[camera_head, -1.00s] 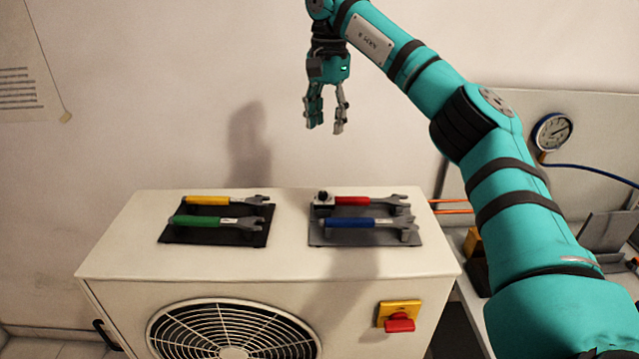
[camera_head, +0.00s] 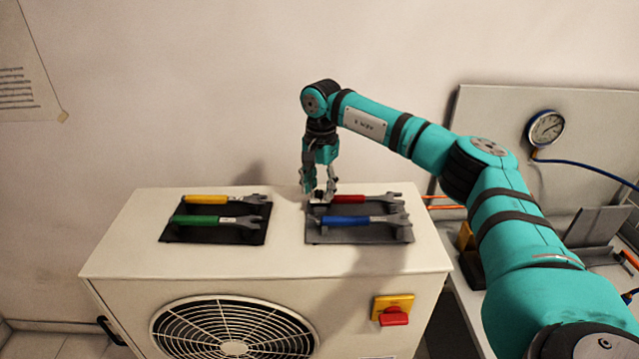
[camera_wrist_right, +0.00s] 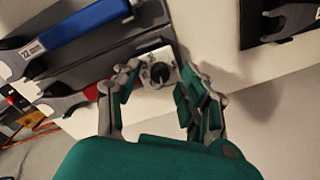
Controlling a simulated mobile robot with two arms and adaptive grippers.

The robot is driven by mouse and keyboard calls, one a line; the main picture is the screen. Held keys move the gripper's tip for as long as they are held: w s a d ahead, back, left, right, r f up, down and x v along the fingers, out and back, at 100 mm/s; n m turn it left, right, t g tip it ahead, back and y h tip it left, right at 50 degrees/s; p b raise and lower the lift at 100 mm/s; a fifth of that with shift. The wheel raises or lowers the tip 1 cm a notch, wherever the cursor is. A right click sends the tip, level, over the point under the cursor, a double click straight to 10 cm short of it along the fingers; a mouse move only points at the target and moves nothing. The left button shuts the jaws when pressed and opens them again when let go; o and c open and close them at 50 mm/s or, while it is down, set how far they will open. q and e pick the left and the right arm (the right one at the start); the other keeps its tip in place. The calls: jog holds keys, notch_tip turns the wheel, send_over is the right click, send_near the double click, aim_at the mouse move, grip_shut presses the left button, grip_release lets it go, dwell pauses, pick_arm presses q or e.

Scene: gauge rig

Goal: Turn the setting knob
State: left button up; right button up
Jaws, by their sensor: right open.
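The setting knob (camera_wrist_right: 160,73) is a small dark knob on a square silver plate. It sits at the corner of the right-hand grey tool tray, near the red-handled wrench (camera_head: 349,199). My right gripper (camera_head: 319,194) is open and points down over the knob at the tray's back left corner. In the wrist view its two fingers stand on either side of the knob, with a gap to each. I cannot tell how far down the fingertips reach. In the head view the gripper hides most of the knob. My left gripper is out of view.
The trays lie on a white fan unit (camera_head: 150,255). A blue-handled wrench (camera_head: 345,221) is in front of the red one. The black left tray (camera_head: 255,238) holds a yellow-handled and a green-handled wrench. A round gauge (camera_head: 546,129) stands at the right; a wall is behind.

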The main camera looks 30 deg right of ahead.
grip_shut()
dwell(0.3)
dwell(0.3)
jog(key=m, duration=0.4)
jog(key=shift+f+m, duration=0.1)
jog(key=shift+m, duration=0.3)
jog(key=m, duration=0.5)
jog(key=shift+b, duration=0.4)
jog(key=m, duration=0.7)
jog(key=shift+a+m, duration=0.1)
jog(key=shift+m, duration=0.2)
jog(key=m, duration=0.6)
jog(key=shift+h, duration=0.3)
jog(key=shift+m, duration=0.3)
